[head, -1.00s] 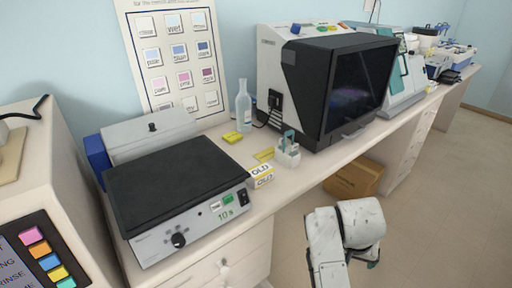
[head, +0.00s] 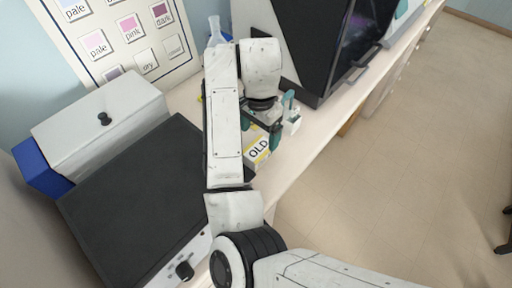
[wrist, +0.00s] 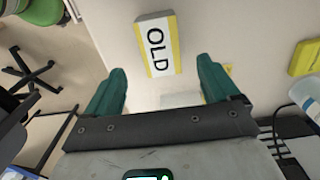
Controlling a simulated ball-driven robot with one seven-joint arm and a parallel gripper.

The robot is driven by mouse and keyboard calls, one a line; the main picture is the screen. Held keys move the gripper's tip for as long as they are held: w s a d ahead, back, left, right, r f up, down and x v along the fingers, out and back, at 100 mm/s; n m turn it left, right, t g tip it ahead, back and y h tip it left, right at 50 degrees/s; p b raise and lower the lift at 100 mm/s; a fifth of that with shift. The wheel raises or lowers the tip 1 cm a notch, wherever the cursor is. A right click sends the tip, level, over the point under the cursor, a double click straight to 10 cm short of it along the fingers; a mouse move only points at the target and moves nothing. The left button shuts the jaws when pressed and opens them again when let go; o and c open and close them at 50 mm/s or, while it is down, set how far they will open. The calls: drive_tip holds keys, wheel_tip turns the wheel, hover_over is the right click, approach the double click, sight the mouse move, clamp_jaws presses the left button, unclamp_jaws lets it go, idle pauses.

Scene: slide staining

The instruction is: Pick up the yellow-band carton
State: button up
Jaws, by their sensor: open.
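The yellow-band carton (head: 258,148) is a small white box marked OLD with yellow along its edges. It sits on the bench near the front edge, right of the black-topped device. In the wrist view the carton (wrist: 157,46) lies ahead, between the lines of the two teal fingers. My gripper (head: 262,122) is open and empty, just behind the carton in the head view. The wrist view also shows my gripper (wrist: 161,68) with its fingers spread wider than the carton. My arm hides part of the bench around it.
A slide holder (head: 291,118) stands close right of my gripper. The black-topped device (head: 135,205) is left, a large dark-fronted machine (head: 345,45) right. A clear bottle (head: 215,30) stands behind my arm. A yellow block (wrist: 306,58) lies to the right in the wrist view.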

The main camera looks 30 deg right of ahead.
sight(258, 148)
wheel_tip(258, 148, down, 3)
drive_tip(key=shift+r+b, duration=0.15)
drive_tip(key=shift+b, duration=0.3)
wheel_tip(258, 148, down, 3)
drive_tip(key=shift+a+f+b, duration=0.15)
drive_tip(key=shift+b, duration=0.4)
drive_tip(key=shift+f, duration=1.1)
drive_tip(key=shift+c, duration=0.2)
drive_tip(key=c, duration=1)
drive_tip(key=shift+r, duration=0.15)
